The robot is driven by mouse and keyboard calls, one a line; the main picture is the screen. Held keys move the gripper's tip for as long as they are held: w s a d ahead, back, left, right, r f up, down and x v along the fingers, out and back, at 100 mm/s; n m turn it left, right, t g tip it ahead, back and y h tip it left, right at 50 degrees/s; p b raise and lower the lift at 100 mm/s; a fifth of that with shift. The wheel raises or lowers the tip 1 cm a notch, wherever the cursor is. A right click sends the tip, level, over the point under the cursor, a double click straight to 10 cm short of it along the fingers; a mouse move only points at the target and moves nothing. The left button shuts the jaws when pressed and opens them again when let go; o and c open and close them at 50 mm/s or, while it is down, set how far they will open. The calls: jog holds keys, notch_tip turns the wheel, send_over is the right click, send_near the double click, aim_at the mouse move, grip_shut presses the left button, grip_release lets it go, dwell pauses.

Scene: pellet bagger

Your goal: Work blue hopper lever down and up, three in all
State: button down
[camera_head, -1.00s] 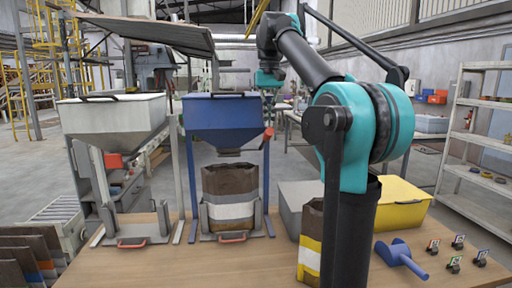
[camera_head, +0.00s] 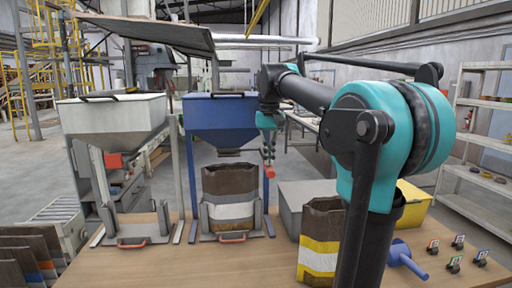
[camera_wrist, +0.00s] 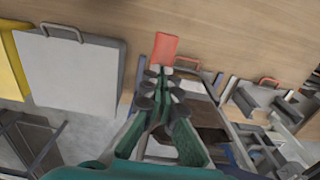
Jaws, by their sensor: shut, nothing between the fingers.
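The blue hopper (camera_head: 220,112) stands on blue legs at the middle left. Its red lever end (camera_head: 268,172) sits low beside the right leg, just below my gripper (camera_head: 268,157). In the wrist view the red lever end (camera_wrist: 165,48) lies right at the fingertips of my gripper (camera_wrist: 160,74). The fingers are together with nothing between them. They look close to or touching the lever from above; exact contact cannot be told. A brown bag with a white band (camera_head: 229,211) stands under the hopper.
A white hopper (camera_head: 110,115) stands left of the blue one. A grey box (camera_head: 290,200), a brown bag with a yellow band (camera_head: 318,250), a yellow box (camera_head: 415,205) and a blue scoop (camera_head: 403,255) are to the right. The wooden table (camera_head: 190,265) is bare in front.

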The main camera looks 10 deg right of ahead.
aim_at(269, 172)
jog(key=f, duration=0.5)
jog(key=shift+s+f, duration=0.1)
jog(key=shift+s, duration=0.15)
notch_tip(269, 172, up, 20)
jog(key=w, duration=0.2)
dwell(0.4)
jog(key=shift+s, duration=0.1)
dwell(3.6)
dwell(0.3)
